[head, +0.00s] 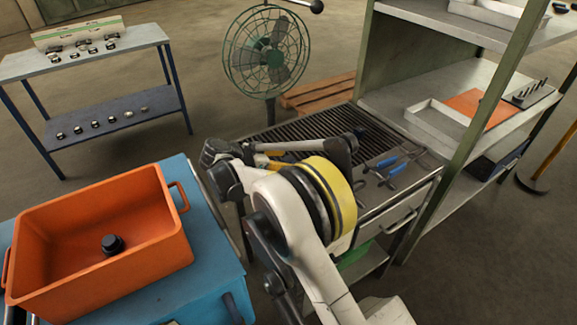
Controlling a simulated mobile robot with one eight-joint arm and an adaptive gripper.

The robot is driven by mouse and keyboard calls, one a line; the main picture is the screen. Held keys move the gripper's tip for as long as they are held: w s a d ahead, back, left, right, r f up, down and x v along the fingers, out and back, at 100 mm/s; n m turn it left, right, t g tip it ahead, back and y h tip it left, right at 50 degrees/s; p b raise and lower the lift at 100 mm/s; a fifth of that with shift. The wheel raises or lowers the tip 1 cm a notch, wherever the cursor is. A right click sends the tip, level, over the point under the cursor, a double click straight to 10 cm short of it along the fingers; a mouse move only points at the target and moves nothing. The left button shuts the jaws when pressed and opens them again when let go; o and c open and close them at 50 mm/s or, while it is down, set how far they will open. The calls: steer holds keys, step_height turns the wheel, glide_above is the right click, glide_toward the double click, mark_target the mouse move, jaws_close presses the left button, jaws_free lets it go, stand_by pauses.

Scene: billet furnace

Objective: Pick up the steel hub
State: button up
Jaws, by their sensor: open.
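A small dark round piece (113,244) with a narrower raised part on a wider base sits on the floor of the orange bin (150,252). It looks like a hub, but I cannot be sure it is the steel hub. Several small metal parts (88,48) on the grey table at upper left are too small to tell apart. My gripper (220,166) is in the middle of the picture, to the right of and apart from the bin. It is open, and no object shows between its fingers. My own arm partly hides the area around it.
The bin stands on a blue cart (205,275). A slatted grill bench (300,130) holds blue-handled tools (396,168) at its right. A green fan (268,52) stands behind. Green-framed shelving (480,135) with trays is at right. Floor is clear between the left table (100,62) and the fan.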

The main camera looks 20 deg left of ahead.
steer(key=c, duration=1.5)
jaws_close()
steer(key=shift+s+r, duration=0.1)
